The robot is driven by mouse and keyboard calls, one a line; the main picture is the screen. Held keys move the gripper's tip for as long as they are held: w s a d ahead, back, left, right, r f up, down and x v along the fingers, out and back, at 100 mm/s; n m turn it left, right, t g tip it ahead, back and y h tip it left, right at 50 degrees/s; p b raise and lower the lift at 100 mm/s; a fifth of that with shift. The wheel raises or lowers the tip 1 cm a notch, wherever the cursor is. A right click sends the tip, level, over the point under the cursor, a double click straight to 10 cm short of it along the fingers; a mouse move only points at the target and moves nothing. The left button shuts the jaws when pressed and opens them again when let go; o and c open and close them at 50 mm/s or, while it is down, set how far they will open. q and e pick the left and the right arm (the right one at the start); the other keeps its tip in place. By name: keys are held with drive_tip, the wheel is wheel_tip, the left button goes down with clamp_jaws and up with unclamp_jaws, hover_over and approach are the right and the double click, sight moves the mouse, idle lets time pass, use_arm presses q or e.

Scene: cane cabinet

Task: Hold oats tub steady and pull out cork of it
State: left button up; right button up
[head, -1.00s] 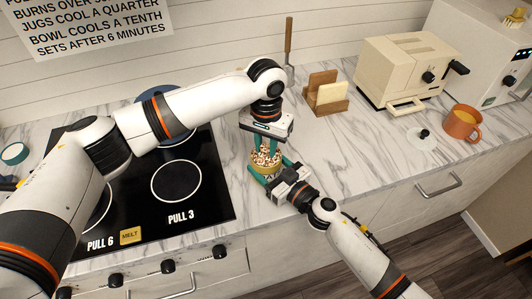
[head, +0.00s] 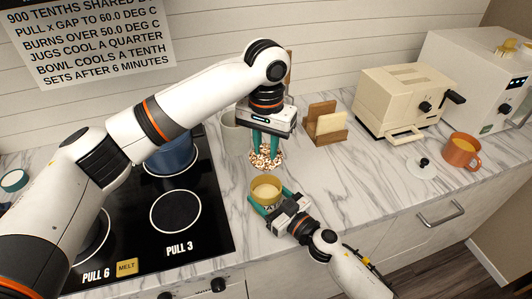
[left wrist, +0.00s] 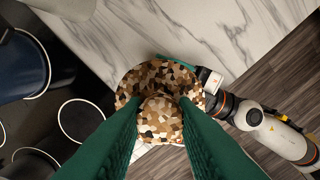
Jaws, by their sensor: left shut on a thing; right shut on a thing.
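The oats tub (head: 265,183) is a small yellow, open-topped tub with pale contents, standing on the marble counter. My right gripper (head: 268,200) is shut around its sides. The cork (head: 266,161) is a speckled brown and white stopper with a knob. My left gripper (head: 266,145) points down and is shut on the cork, holding it above and apart from the tub's open mouth. In the left wrist view the cork (left wrist: 150,78) sits between the green fingers (left wrist: 160,112) and hides the tub below.
A black hob (head: 205,235) with a blue pot (head: 172,158) lies left. A grey vessel (head: 234,138) stands close behind the left gripper. Counter right of the tub is clear.

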idle(0.3)
drive_tip(key=o, duration=1.1)
drive_tip(key=v, duration=1.2)
drive_tip(key=shift+d, duration=0.1)
